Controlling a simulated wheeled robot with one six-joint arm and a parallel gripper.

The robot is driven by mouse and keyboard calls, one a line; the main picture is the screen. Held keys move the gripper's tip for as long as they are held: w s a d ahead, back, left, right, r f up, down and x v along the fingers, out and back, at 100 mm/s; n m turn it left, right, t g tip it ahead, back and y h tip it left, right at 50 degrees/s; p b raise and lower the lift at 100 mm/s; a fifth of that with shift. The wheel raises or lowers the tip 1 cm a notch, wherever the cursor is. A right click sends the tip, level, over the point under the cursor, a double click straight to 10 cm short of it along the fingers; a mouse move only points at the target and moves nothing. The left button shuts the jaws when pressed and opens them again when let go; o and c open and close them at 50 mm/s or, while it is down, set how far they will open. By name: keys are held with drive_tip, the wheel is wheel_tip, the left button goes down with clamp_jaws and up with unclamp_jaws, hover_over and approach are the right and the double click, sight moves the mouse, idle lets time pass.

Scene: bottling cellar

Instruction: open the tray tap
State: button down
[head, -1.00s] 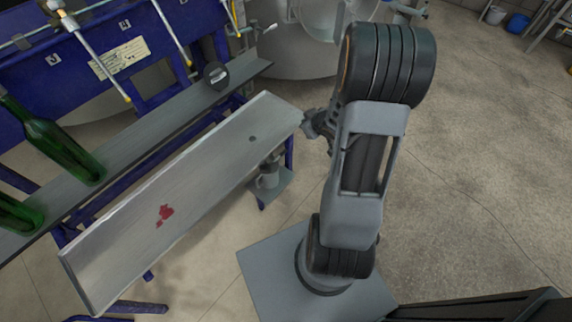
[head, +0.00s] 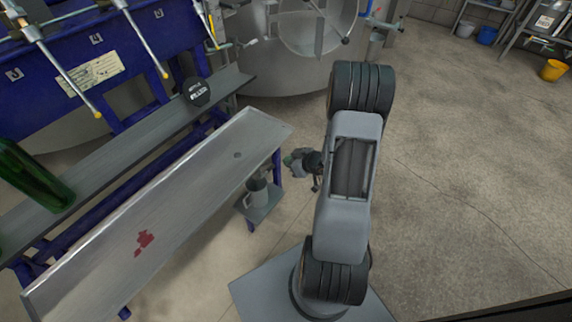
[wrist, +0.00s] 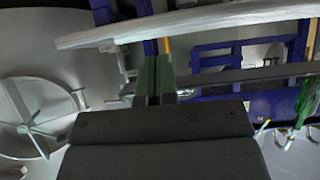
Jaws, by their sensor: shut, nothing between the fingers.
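The long grey metal tray (head: 165,205) slopes across the left of the head view, with a dark drain hole near its far right end. Its rim (wrist: 200,25) crosses the top of the wrist view. My gripper (head: 291,161) is just right of the tray's far end in the head view, apart from it. In the wrist view its fingers (wrist: 153,75) are together and empty, below the tray rim. I cannot make out the tap in either view; the tray hides its underside in the head view.
A grey jug (head: 257,191) stands on a small shelf (head: 262,209) below the tray. The blue bottling machine (head: 75,70) and a green bottle (head: 33,178) are at the left. A steel tank (head: 290,60) stands behind.

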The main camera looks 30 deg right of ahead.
drive_tip(key=w+a+f+b, duration=0.3)
drive_tip(key=w+f+b, duration=0.2)
drive_tip(key=w+f, duration=0.2)
drive_tip(key=shift+f, duration=0.75)
